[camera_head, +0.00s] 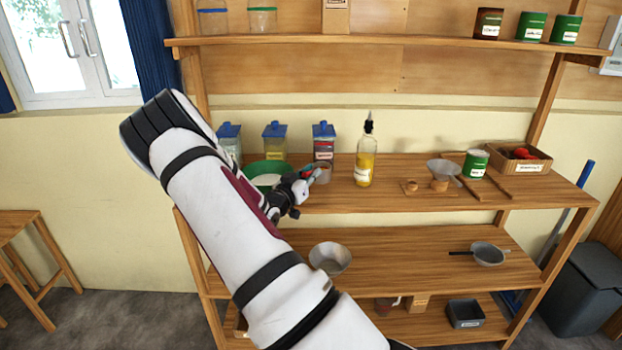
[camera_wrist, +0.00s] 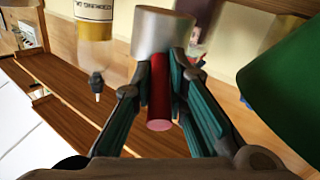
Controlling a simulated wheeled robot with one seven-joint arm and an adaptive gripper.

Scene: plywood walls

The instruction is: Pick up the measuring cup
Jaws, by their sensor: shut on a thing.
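The measuring cup is a small grey cup with a red handle. In the wrist view its body (camera_wrist: 163,33) is beyond my fingertips and the red handle lies between the fingers. My gripper (camera_wrist: 165,75) is shut on that handle. In the head view my gripper (camera_head: 306,180) is over the upper worktop, between the green bowl and the oil bottle. The cup (camera_head: 322,173) shows just to the right of the fingers, partly hidden by them. I cannot tell whether it touches the worktop.
A green bowl (camera_head: 258,168) with white contents is close on the left. Blue-lidded jars (camera_head: 323,143) stand behind. An oil bottle (camera_head: 364,160) stands close on the right. Farther right are a sieve (camera_head: 443,170), a green can (camera_head: 476,163) and a wooden box (camera_head: 530,162).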

